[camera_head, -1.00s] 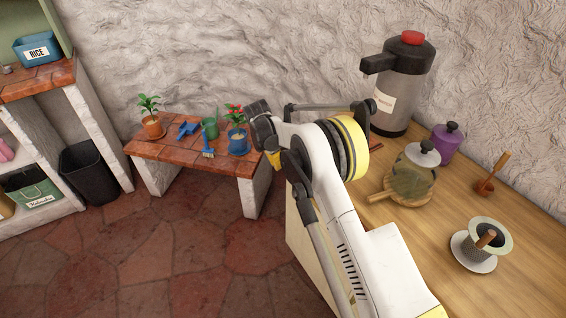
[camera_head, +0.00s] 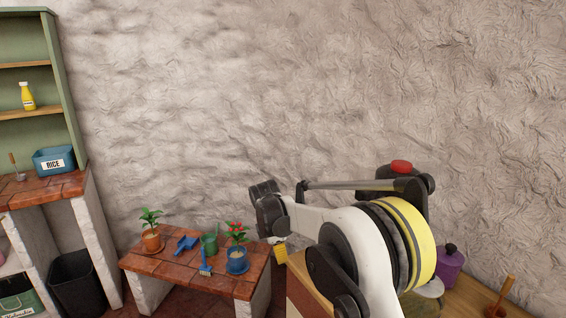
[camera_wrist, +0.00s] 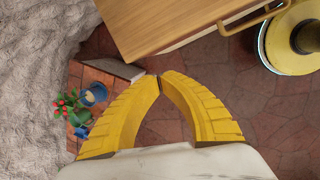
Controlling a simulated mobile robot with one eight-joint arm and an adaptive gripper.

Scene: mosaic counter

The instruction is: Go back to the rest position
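My gripper (camera_wrist: 160,79) shows in the wrist view with its two yellow ribbed fingers curved in and their tips together. Nothing is between them. In the head view my gripper (camera_head: 281,253) hangs below the end of my arm, with only a bit of yellow showing. My folded arm covers much of the lower middle and right there. In the wrist view the fingers point down past the wooden counter (camera_wrist: 165,25) over the stone floor (camera_wrist: 245,100), apart from everything.
A low brick-topped bench (camera_head: 185,272) holds a potted plant (camera_head: 151,235), a red-flowered plant (camera_head: 237,250) and small garden tools.

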